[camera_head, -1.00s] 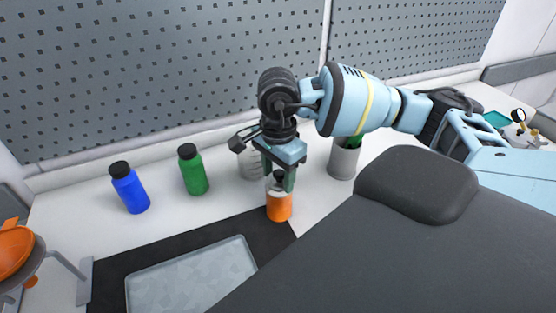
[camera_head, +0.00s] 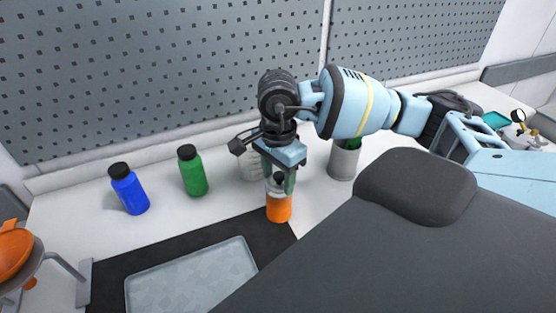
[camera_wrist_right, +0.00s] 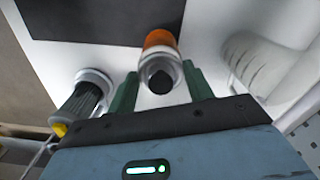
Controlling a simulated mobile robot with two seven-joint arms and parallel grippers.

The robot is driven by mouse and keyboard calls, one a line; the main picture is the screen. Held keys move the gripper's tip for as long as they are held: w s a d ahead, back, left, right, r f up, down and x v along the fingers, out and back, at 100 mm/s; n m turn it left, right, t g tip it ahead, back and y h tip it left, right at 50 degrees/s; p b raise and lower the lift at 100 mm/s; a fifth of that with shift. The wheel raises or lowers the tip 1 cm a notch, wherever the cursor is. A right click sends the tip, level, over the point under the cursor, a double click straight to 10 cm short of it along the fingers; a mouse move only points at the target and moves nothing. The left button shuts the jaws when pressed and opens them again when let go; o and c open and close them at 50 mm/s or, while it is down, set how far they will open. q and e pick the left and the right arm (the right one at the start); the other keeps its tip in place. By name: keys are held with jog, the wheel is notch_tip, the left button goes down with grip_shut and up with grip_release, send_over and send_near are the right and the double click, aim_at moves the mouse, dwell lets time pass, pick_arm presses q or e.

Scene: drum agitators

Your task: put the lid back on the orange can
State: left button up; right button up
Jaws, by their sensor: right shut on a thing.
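The orange can (camera_head: 279,210) stands upright on the white bench at the edge of the black mat. Its lid (camera_head: 278,189), grey with a black knob, is at the can's top. My right gripper (camera_head: 278,178) comes from above and is shut on the lid. In the right wrist view the lid (camera_wrist_right: 160,78) lies between the two green fingers of the gripper (camera_wrist_right: 160,72), in line with the orange body of the can (camera_wrist_right: 159,39). I cannot tell whether the lid is fully seated. My left gripper is not in view.
A green bottle (camera_head: 193,172) and a blue bottle (camera_head: 129,190) stand to the left. A pale beaker (camera_head: 250,165) is behind my gripper, and a grey cup (camera_head: 343,161) is to the right. A grey tray (camera_head: 190,280) lies on the black mat (camera_head: 108,271).

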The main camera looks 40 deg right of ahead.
dwell(0.4)
jog(key=o, duration=1.5)
jog(key=shift+r+p, duration=0.4)
jog(key=shift+r, duration=0.9)
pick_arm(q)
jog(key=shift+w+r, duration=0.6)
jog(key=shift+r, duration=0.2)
pick_arm(e)
jog(key=shift+r, duration=2.15)
grip_shut()
